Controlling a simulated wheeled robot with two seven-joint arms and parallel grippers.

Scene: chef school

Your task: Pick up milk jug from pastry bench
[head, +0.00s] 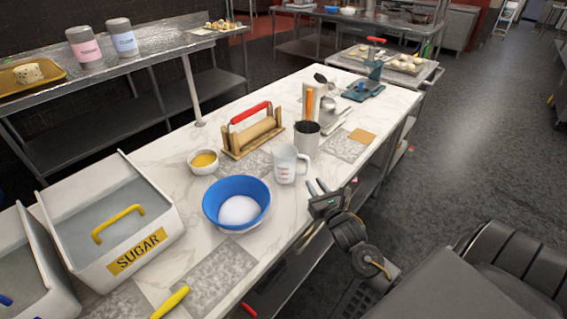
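A whitish jug with red markings and a handle on its right side (285,168), which looks like the milk jug, stands upright on the marble-topped pastry bench (188,244) near its right edge. My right gripper (318,186) is close to the jug, to its lower right. Its two fingers are spread apart with nothing between them, and it appears not to touch the jug. My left gripper is not in view.
A blue bowl (222,203) with white contents is left of the jug. A grey metal cup (307,141) is just behind it. A small bowl (203,168), a red-handled wooden rack (237,143) and a sugar bin (140,247) also stand on the bench.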

